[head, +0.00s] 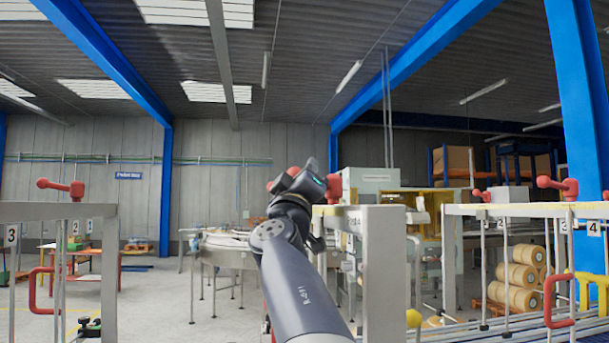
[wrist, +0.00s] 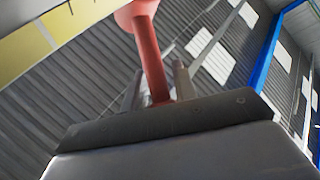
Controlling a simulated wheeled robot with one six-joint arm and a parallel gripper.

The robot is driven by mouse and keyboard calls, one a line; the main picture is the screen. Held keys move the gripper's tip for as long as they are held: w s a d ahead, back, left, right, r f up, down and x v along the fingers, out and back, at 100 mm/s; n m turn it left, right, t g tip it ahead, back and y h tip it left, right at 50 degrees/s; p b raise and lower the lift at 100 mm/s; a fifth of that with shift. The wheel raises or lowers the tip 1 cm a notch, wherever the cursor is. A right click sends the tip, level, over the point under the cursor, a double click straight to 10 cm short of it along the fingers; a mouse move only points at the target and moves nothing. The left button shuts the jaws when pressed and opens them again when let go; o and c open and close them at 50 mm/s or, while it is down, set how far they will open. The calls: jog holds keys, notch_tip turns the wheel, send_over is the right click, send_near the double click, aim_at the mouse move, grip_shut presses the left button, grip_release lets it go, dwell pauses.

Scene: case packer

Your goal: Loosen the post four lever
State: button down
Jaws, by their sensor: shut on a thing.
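A red lever (head: 334,188) sits on top of the grey post (head: 385,265) in the middle of the head view. A small label on this post seems to end in a 4, but it is too small to read surely. My gripper (head: 312,182) is at the lever, partly hiding it. The gripper is shut on this rod.
Similar red levers stand on a left frame (head: 62,187) and a right frame (head: 558,185); a number 4 plate (head: 592,227) hangs at the right. Open floor lies left of my arm.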

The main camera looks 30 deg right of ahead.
jog(key=y+b, duration=0.1)
jog(key=n+t+y+b, duration=0.1)
jog(key=shift+s+d+f+t+b, duration=0.3)
jog(key=shift+s+d+f, duration=0.05)
jog(key=shift+s, duration=0.05)
jog(key=n+t+y, duration=0.1)
jog(key=y, duration=0.1)
jog(key=s+r+n+t+y+b, duration=0.1)
jog(key=shift+s+y+b, duration=0.2)
jog(key=shift+y+b, duration=0.1)
jog(key=shift+y, duration=0.1)
jog(key=shift+r, duration=0.1)
jog(key=c, duration=1.4)
grip_release()
jog(key=shift+o, duration=0.2)
jog(key=shift+a, duration=0.2)
jog(key=shift+w+d+f, duration=0.1)
jog(key=shift+w+f, duration=0.05)
jog(key=shift+f, duration=0.05)
